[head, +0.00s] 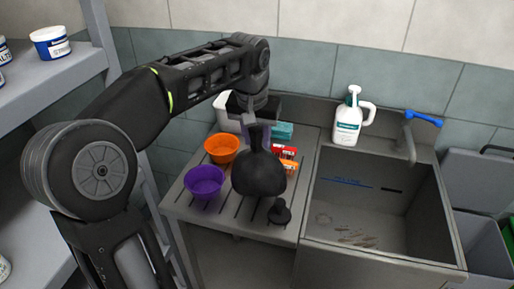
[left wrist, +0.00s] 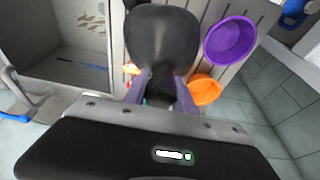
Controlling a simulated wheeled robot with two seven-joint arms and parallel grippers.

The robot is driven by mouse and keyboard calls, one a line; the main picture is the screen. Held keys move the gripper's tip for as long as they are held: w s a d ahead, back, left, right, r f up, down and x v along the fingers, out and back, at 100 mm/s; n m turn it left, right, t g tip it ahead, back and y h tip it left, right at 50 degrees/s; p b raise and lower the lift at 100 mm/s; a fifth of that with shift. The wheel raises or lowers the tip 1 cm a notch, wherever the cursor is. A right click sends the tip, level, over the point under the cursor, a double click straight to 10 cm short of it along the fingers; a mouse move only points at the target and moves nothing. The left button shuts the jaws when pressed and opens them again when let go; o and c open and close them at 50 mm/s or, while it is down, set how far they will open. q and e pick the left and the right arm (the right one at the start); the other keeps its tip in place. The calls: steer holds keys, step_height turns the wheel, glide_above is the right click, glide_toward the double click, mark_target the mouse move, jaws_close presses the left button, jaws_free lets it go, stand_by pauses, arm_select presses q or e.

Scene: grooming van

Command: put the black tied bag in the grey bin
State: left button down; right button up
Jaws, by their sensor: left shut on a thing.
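The black tied bag (head: 259,176) hangs from my left gripper (head: 258,138) over the slatted drainboard left of the sink. The gripper is shut on the bag's tied neck. In the left wrist view the bag (left wrist: 162,38) fills the top middle, between and beyond the two fingers (left wrist: 162,88). I cannot tell exactly how high its bottom is above the drainboard. Grey bins stand at the right edge of the head view, beyond the sink; the nearer grey bin (head: 478,242) is partly cut off by the frame. My right gripper is out of view.
An orange bowl (head: 221,148), a purple bowl (head: 205,181), a black plunger-like item (head: 279,212) and small boxes (head: 285,153) surround the bag on the drainboard. The sink (head: 372,217), blue-handled tap (head: 411,140) and white jug (head: 347,121) lie between bag and bins. Shelves stand at left.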

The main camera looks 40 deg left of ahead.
arm_select(q)
step_height(320, 180, up, 7)
steer(key=shift+r+p, duration=0.15)
steer(key=shift+p, duration=0.15)
stand_by(0.5)
